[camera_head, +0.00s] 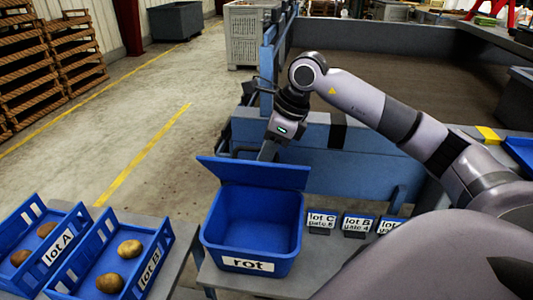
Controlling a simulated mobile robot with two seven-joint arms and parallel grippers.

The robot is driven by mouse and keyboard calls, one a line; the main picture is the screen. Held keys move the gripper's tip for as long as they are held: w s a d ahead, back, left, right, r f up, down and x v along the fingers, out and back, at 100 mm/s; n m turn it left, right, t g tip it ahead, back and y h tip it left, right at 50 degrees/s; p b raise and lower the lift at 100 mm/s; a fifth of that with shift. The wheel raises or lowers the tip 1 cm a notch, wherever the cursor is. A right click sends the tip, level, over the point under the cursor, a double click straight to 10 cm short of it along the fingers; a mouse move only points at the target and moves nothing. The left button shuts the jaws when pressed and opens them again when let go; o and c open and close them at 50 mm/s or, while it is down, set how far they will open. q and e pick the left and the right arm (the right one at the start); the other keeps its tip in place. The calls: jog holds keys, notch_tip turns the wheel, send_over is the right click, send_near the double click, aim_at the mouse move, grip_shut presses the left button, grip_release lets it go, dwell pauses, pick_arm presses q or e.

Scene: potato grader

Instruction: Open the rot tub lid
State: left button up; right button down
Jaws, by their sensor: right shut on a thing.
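The blue rot tub (244,266) stands on a grey table, with a white "rot" label on its front. Its blue lid (235,173) is raised at the back edge and tilts up and back, so the tub's inside shows and looks empty. My right gripper (267,152) reaches down from behind at the lid's top edge and is shut on the lid; its fingertips are partly hidden behind the lid. My left gripper is not in view.
Two blue crates, lot A (28,213) and lot B (134,224), hold potatoes to the left. Small cards labelled lot C (321,220) and lot B (358,224) stand right of the tub. A blue-framed machine bed (400,70) lies behind. Open floor shows at left.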

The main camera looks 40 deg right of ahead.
jog(key=w+d+p, duration=0.3)
jog(key=w+d, duration=0.3)
jog(key=d, duration=0.1)
jog(key=shift+d+r+p, duration=0.3)
jog(key=shift+r, duration=0.05)
dwell(0.9)
jog(key=c, duration=1.3)
grip_release()
jog(key=shift+r, duration=0.1)
